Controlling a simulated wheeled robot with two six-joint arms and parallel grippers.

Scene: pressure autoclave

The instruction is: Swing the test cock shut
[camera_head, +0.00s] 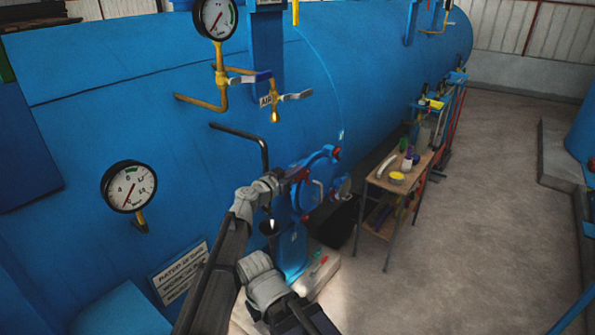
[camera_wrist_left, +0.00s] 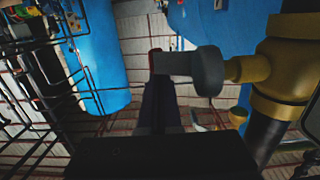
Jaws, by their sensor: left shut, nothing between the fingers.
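The test cock shows best in the left wrist view: a brass body (camera_wrist_left: 285,75) on a dark pipe, with a grey lever (camera_wrist_left: 205,70) reaching left and a red piece at its far end. My left gripper (camera_wrist_left: 160,88) is shut and empty, its dark fingers just below the lever in that picture; I cannot tell whether they touch it. In the head view my left gripper (camera_head: 297,175) is in front of the blue vessel, by the lower end of a black pipe (camera_head: 240,132). The wrist hides most of the cock there.
The blue autoclave (camera_head: 100,90) fills the left and back. Two gauges (camera_head: 128,187) and brass pipework with levers (camera_head: 296,96) stick out from it. A black funnel (camera_head: 268,228) sits below the left wrist.

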